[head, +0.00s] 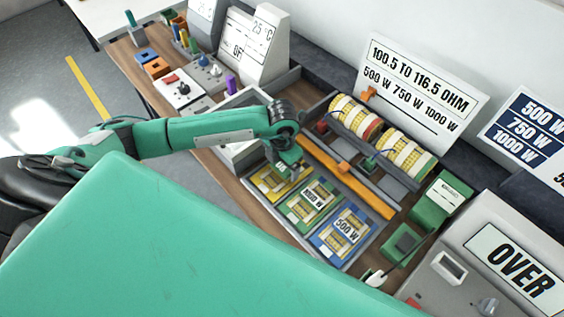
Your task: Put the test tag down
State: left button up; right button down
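My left gripper (288,158) is over the yellow panel (272,184) at the left end of a tray of three coloured panels. Its fingers are small and partly hidden, so I cannot tell whether they are open or hold something. I cannot make out the test tag for certain. A small white piece (376,278) lies near the front right of the bench, beside a green block with a dark top (403,243). My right gripper is not in view.
Beside the yellow panel lie a green 1000 W panel (311,200) and a blue 500 W panel (343,232). Behind are an orange bar (372,193) and yellow mesh rolls (402,153). A grey OVER box (480,240) stands right. Signs line the back.

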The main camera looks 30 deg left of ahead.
aim_at(282, 166)
pick_arm(q)
jog(key=shift+r, duration=0.15)
jog(key=shift+r, duration=0.15)
notch_tip(282, 166, up, 12)
jog(key=b, duration=0.4)
dwell(0.4)
